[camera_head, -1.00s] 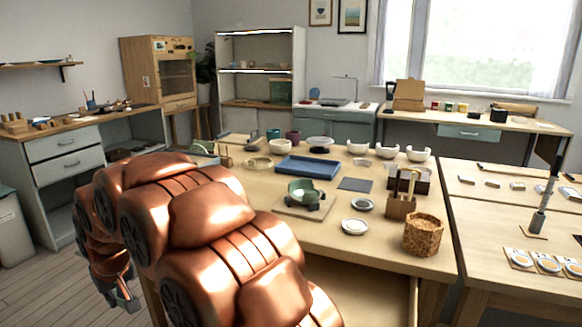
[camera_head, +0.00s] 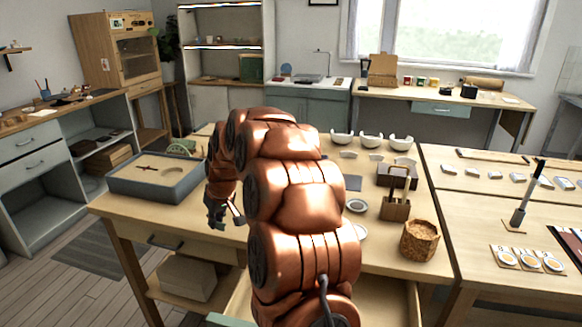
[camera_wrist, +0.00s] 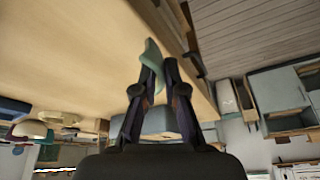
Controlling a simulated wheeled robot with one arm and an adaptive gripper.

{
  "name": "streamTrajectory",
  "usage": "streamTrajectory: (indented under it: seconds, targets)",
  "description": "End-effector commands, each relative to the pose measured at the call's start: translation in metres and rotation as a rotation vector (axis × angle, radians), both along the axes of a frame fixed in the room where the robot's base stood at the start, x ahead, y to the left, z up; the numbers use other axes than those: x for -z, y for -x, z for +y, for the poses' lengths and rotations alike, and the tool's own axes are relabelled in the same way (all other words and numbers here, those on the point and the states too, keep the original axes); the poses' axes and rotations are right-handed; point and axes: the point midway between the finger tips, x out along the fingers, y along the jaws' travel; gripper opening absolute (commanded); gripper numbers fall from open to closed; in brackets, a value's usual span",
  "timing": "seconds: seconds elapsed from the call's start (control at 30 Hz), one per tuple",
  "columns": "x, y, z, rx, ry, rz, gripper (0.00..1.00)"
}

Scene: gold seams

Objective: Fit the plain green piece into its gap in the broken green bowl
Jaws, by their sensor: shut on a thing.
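My gripper (camera_head: 226,212) hangs at the front left part of the worktable, above or near its front edge. In the wrist view my gripper (camera_wrist: 160,66) is shut on a thin, curved plain green piece (camera_wrist: 152,52), which sticks out past the fingertips. The piece cannot be made out in the head view. The broken green bowl is hidden behind my arm in the head view and cannot be made out in the wrist view.
A grey tray (camera_head: 112,184) stands on the worktable's left end. White bowls (camera_head: 371,141), a wooden tool holder (camera_head: 396,208) and a cork pot (camera_head: 419,252) stand to the right of my arm. Bare tabletop (camera_head: 150,215) shows left of my gripper.

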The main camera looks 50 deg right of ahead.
Motion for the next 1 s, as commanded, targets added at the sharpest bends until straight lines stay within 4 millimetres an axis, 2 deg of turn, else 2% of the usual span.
streamTrajectory:
  seconds: [0.03,0.3,0.4,0.5,0.7,1.0]
  targets:
    - [-0.017,0.005,-0.024,0.014,-0.005,0.000,0.00]
    - [-0.047,0.044,-0.131,0.042,-0.008,-0.008,0.00]
    - [-0.056,0.061,-0.164,0.053,-0.005,-0.013,0.00]
    - [-0.061,0.076,-0.189,0.060,-0.003,-0.017,0.00]
    - [-0.062,0.094,-0.213,0.066,0.001,-0.018,0.00]
    - [-0.056,0.095,-0.216,0.066,0.002,-0.019,0.00]
